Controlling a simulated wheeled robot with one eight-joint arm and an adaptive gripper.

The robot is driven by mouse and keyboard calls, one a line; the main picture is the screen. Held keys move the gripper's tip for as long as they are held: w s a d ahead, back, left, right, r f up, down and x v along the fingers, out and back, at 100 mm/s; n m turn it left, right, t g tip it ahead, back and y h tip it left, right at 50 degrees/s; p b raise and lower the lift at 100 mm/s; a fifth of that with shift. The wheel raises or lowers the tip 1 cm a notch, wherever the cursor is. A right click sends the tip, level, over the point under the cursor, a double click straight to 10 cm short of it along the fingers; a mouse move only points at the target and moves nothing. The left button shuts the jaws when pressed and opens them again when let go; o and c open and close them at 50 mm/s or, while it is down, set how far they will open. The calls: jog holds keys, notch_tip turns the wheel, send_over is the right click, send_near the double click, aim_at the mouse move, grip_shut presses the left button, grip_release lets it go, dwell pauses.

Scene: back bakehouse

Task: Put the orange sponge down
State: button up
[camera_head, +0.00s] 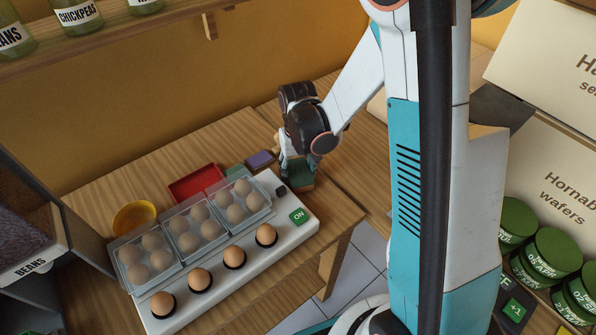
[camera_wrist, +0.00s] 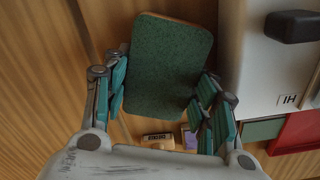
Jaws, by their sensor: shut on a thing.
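The orange sponge (camera_wrist: 160,65) shows mostly its dark green scouring face in the wrist view, with a thin orange edge at its top. My gripper (camera_wrist: 165,98) is shut on it, with one finger at each long side. In the head view the sponge's green face (camera_head: 301,178) shows just below my gripper (camera_head: 297,165), at the right end of the wooden table (camera_head: 345,212). I cannot tell whether it touches the wood.
A white egg device (camera_head: 215,279) with a green ON label lies left of the sponge. Purple (camera_head: 260,160) and green (camera_head: 235,169) blocks and a red tray (camera_head: 190,186) lie behind the device. A yellow bowl (camera_head: 134,217) is farther left. Some bare wood surrounds the sponge.

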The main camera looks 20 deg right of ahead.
jog(key=shift+f, duration=0.2)
jog(key=o, duration=0.9)
jog(key=shift+r, duration=0.1)
notch_tip(320, 180, up, 11)
jog(key=p, duration=0.4)
notch_tip(320, 180, up, 12)
jog(key=t, duration=0.3)
send_over(298, 169)
jog(key=s, duration=0.7)
jog(key=s+r+n+t, duration=0.1)
jog(key=s+r+t, duration=0.3)
jog(key=s, duration=0.5)
jog(key=shift+r, duration=0.2)
